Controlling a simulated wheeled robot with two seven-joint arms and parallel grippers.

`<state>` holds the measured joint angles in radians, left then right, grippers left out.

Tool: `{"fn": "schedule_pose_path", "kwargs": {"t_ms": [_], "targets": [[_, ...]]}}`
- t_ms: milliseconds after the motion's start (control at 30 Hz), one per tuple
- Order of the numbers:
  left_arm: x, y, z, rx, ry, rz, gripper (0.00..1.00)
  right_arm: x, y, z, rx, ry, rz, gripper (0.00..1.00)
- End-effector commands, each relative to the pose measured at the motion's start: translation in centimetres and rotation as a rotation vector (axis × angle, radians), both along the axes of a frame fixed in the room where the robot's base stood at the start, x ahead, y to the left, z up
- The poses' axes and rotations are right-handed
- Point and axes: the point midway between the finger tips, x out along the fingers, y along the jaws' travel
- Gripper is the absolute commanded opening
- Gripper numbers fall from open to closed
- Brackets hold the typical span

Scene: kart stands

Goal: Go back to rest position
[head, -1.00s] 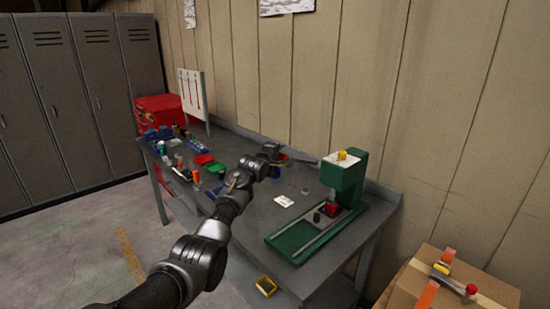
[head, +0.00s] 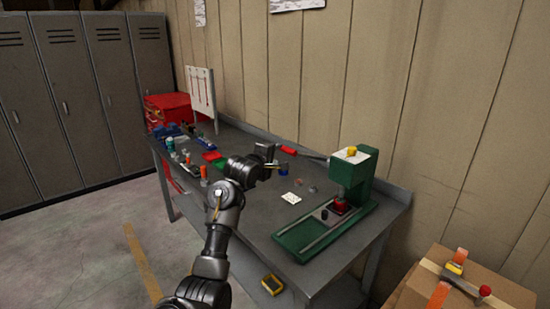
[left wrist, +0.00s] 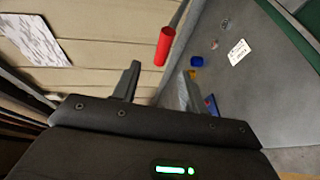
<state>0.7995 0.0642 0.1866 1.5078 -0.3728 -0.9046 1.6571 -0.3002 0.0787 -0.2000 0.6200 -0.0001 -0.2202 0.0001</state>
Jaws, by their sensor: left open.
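My left gripper (head: 276,164) is over the workbench (head: 262,222), reached by the black arm from the bottom of the head view. Its two fingers are apart and empty in the left wrist view (left wrist: 158,90). A tool with a red handle (head: 288,150) and a grey shaft lies just beyond the gripper in the head view. The red handle (left wrist: 165,46) also shows beyond the fingertips in the left wrist view, apart from them. My right gripper is not in view.
A green press-like machine (head: 356,172) stands at the bench's right end. A white card (head: 291,198) and small parts lie mid-bench. Several coloured items and a red box (head: 168,106) fill the far left. A cardboard box (head: 420,290) is at bottom right. Grey lockers (head: 70,95) stand left.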

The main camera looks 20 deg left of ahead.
Motion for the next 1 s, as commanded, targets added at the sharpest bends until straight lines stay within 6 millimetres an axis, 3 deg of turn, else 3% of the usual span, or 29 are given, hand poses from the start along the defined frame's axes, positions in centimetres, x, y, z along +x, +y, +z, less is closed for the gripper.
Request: {"fn": "schedule_pose_path", "kwargs": {"t_ms": [400,533,667,767,900,1000], "targets": [[0.0,0.0,-0.1,0.001,0.001,0.0,0.43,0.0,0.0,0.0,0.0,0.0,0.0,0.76],[-0.9,0.0,-2.4,0.052,0.033,-0.001,0.43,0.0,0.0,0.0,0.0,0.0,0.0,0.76],[-4.1,-0.1,-8.7,0.215,0.127,-0.018,0.43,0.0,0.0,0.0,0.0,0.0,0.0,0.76],[-8.6,-0.4,-15.1,0.4,0.234,-0.061,0.43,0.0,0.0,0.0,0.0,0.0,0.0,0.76],[-16.7,-1.3,-23.2,0.66,0.389,-0.177,0.43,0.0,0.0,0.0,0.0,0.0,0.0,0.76],[-23.3,-2.1,-27.9,0.83,0.493,-0.296,0.43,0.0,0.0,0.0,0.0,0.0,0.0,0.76]]}}
